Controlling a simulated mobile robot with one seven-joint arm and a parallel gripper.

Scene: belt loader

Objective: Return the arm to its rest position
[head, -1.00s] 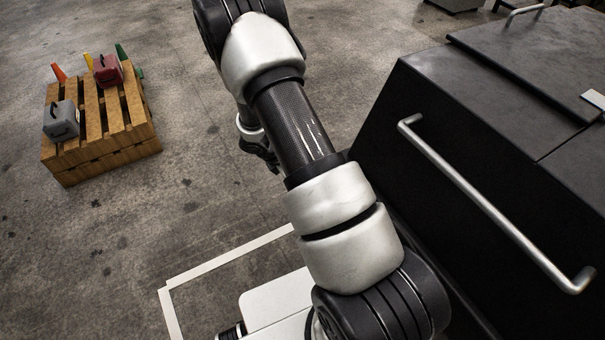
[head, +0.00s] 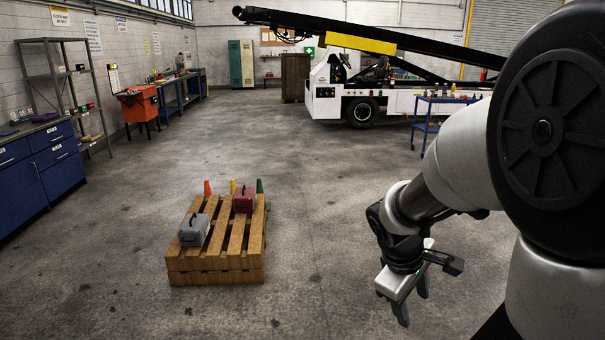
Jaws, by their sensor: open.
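My arm reaches in from the right edge of the head view, bent, with its end pointing down. My gripper (head: 412,303) hangs in the air over bare floor at the lower right. Its two dark fingers are apart and nothing shows between them. It is well to the right of the wooden pallet (head: 217,277) and touches nothing that I can see.
A grey case (head: 194,230), a red case (head: 244,198) and small coloured cones stand on the pallet. The belt loader (head: 345,100) and a blue cart (head: 430,125) are at the back. Blue cabinets (head: 30,180) line the left wall. The floor between is clear.

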